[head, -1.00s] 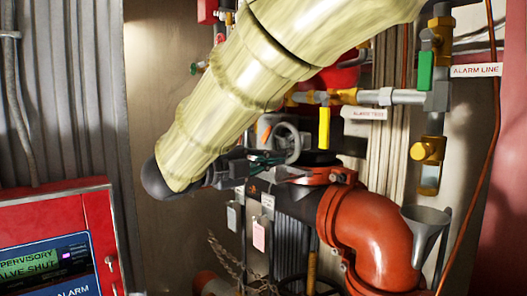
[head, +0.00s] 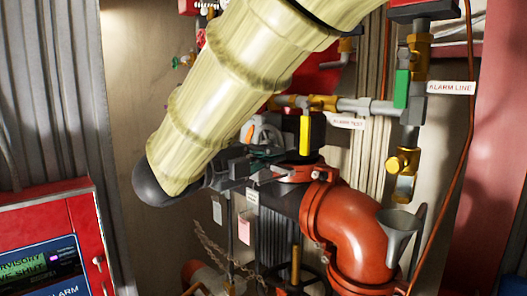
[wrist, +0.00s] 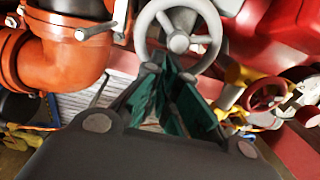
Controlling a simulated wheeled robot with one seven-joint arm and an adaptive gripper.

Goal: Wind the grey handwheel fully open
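The grey handwheel (wrist: 139,30) is at the top of the wrist view, with its hub and part of its rim showing and its top cut off by the frame. In the head view my gripper (head: 262,168) is just below the wheel.
A red-orange pipe elbow (head: 349,232) and grey funnel (head: 399,228) are at right. A yellow lever (head: 304,134) hangs close to the wheel. A small red handwheel (wrist: 266,94) is right of my gripper in the wrist view. A red alarm panel (head: 82,216) stands at left.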

